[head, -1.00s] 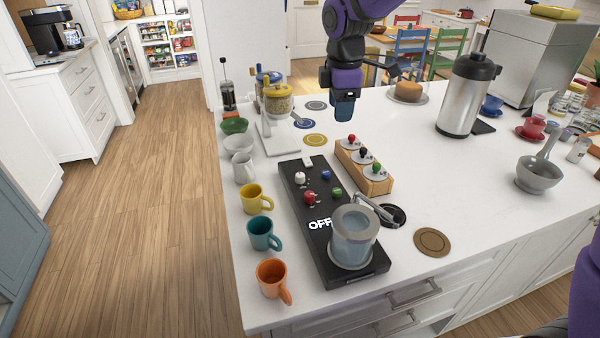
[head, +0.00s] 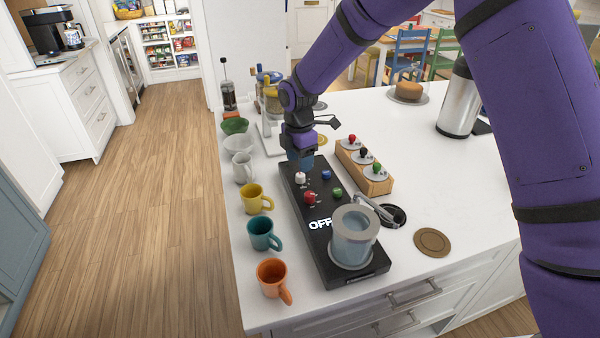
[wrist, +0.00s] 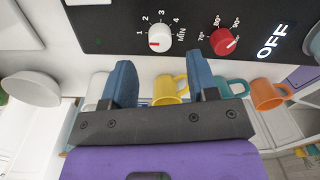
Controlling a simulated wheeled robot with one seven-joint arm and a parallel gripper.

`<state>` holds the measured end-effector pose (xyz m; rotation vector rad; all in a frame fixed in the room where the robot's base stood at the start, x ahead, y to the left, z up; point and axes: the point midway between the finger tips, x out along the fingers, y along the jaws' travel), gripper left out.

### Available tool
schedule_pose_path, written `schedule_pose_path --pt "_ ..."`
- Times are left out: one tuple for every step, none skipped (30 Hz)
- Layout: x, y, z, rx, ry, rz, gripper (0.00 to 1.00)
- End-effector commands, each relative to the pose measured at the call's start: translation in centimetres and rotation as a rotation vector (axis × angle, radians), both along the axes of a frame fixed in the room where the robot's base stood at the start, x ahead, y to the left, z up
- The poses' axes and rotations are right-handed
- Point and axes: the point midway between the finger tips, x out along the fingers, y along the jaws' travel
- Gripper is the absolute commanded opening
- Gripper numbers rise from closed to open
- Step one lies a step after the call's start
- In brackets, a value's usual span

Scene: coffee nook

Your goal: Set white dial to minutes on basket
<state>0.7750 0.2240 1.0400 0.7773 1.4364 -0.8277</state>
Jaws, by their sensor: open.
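The white dial (head: 301,177) is on the far-left part of the black panel (head: 350,278). In the wrist view, the white dial (wrist: 160,37) has the numbers 1 to 4 and "MIN" around it, and its red mark sits at its lower left, near the 1. My gripper (head: 302,164) is just beyond the dial in the head view. In the wrist view, my gripper (wrist: 160,72) is open and empty, its blue fingers apart below the dial. A grey see-through vessel (head: 355,238) stands on the panel's near end; I cannot tell whether it is the basket.
Beside the white dial are a red dial (head: 310,198), a blue knob (head: 326,174) and a green knob (head: 337,192). The panel reads "OFF". Yellow (head: 255,198), teal (head: 262,234) and orange (head: 272,277) mugs line its left. A wooden rack (head: 378,187) stands right.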

Motion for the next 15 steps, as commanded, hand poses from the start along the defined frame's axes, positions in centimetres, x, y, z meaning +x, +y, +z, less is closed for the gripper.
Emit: schedule_pose_path --pt "-0.1 0.0 -1.0 -0.002 0.003 0.0 0.54" --pt "-0.1 0.0 -1.4 -0.001 0.002 0.0 0.54" --pt "-0.1 -0.1 -2.0 -0.001 0.001 -0.001 0.54" --pt "-0.1 -0.1 -2.4 -0.002 0.001 -0.001 0.54" --pt "-0.1 -0.1 -2.8 -0.001 0.002 -0.001 0.54" --pt "-0.1 -0.1 -3.2 -0.001 0.001 -0.001 0.54" --pt "-0.1 -0.1 -3.5 0.0 0.0 -0.001 0.54" --pt "-0.1 0.0 -3.8 0.0 0.0 -0.001 0.54" --pt "-0.1 -0.1 -4.0 0.0 0.0 -0.001 0.54" --pt "-0.1 -0.1 -4.2 0.0 0.0 -0.001 0.54" --pt "-0.1 -0.1 -4.4 0.0 0.0 -0.001 0.54" --pt "-0.1 -0.1 -4.5 0.0 0.0 -0.001 0.54" --pt "-0.1 -0.1 -4.6 0.0 0.0 -0.002 0.54" --pt "-0.1 -0.1 -4.6 0.0 -0.001 -0.002 0.54" --pt "-0.1 -0.1 -4.6 0.0 -0.001 -0.002 0.54"
